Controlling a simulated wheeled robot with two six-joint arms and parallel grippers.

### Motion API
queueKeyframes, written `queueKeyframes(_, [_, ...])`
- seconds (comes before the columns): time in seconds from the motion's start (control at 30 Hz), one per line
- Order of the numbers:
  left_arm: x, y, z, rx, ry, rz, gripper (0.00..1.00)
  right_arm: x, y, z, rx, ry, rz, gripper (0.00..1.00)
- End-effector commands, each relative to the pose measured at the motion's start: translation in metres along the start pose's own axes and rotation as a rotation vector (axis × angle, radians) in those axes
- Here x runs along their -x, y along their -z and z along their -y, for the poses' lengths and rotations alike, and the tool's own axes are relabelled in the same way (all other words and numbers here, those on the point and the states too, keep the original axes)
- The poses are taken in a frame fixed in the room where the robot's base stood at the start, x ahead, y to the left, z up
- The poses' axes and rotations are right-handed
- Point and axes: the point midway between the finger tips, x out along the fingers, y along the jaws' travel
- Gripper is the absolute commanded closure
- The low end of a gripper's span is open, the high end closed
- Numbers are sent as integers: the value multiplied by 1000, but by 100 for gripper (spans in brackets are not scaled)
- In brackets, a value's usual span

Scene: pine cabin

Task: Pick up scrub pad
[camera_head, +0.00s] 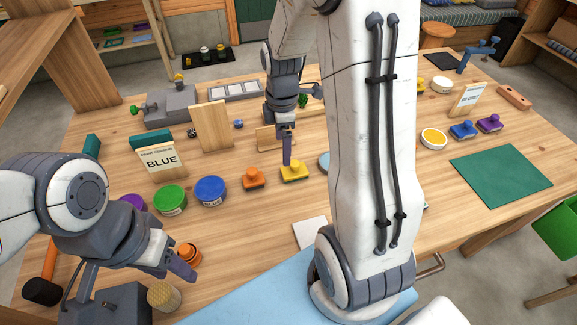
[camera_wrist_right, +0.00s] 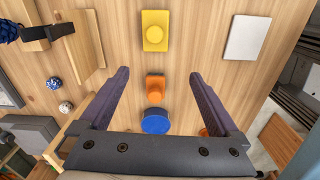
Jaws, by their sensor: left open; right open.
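Nothing in view can be told for certain as the scrub pad. A flat white square (camera_head: 310,233) lies on the table and also shows in the right wrist view (camera_wrist_right: 246,37). A yellow knobbed block (camera_head: 295,173) and an orange knobbed block (camera_head: 254,181) stand left of it. My right gripper (camera_head: 287,148) is open and empty above the table. In the right wrist view its fingers (camera_wrist_right: 158,74) frame the orange block (camera_wrist_right: 155,88), with the yellow block (camera_wrist_right: 155,30) beyond. My left gripper (camera_head: 182,265) is open near an orange ringed object (camera_head: 188,254), at the lower left.
Green (camera_head: 170,199) and blue (camera_head: 211,191) tubs stand beside a "BLUE" sign (camera_head: 161,161). A tan bristled cylinder (camera_head: 164,296) is near my left gripper. A green mat (camera_head: 502,174) lies at the right. My right arm hides part of the table's middle.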

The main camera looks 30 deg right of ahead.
Motion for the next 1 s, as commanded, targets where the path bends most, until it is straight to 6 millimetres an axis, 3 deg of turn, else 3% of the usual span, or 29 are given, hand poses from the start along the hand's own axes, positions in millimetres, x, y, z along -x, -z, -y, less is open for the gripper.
queueKeyframes(0.03, [-2,0,0,0,0,0,50,-8,-16,-7,17,5,3,3])
queueKeyframes(0.1, [-2,0,0,0,0,0,50,-14,-30,-13,50,6,5,3])
queueKeyframes(0.2, [-2,0,0,0,0,0,50,-26,-38,-16,76,9,6,3])
queueKeyframes(0.4, [-2,0,0,0,0,0,50,-57,-37,-16,82,10,6,3])
queueKeyframes(0.67, [-1,0,0,0,0,0,50,-78,-36,-14,81,10,6,3])
queueKeyframes(1.0, [3,0,0,0,0,0,50,-120,-35,-12,80,6,6,3])
